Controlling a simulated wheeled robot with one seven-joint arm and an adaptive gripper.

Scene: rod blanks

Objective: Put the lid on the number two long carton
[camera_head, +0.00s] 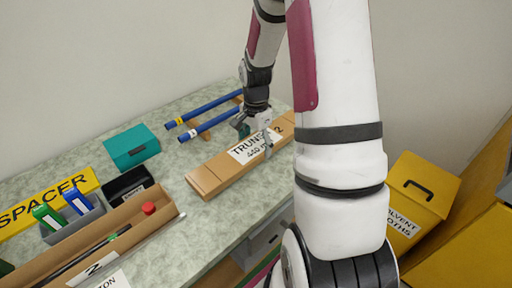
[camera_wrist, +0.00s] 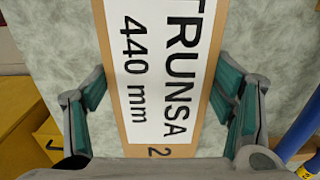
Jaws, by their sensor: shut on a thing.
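The lid (camera_head: 212,176) is a long flat brown piece with a white label reading "TRUNSA 440 mm" and a 2. It lies over the right part of the bench; its far right end is behind my arm. I cannot tell whether it touches the bench. My gripper (camera_head: 262,138) is shut across the lid's width near its middle. In the wrist view, the green-padded fingers of my gripper (camera_wrist: 160,97) stand at both long edges of the lid (camera_wrist: 158,150). The open long carton marked 2 (camera_head: 160,200) is at the front left, with a dark rod inside.
Two blue rods (camera_head: 208,123) lie on wooden rests behind the lid. A teal box (camera_head: 131,147), a black bin (camera_head: 126,184), a grey bin (camera_head: 73,221) and a yellow SPACER box (camera_head: 50,203) stand left. A yellow solvent bin (camera_head: 418,200) is right. Bench between carton and lid is clear.

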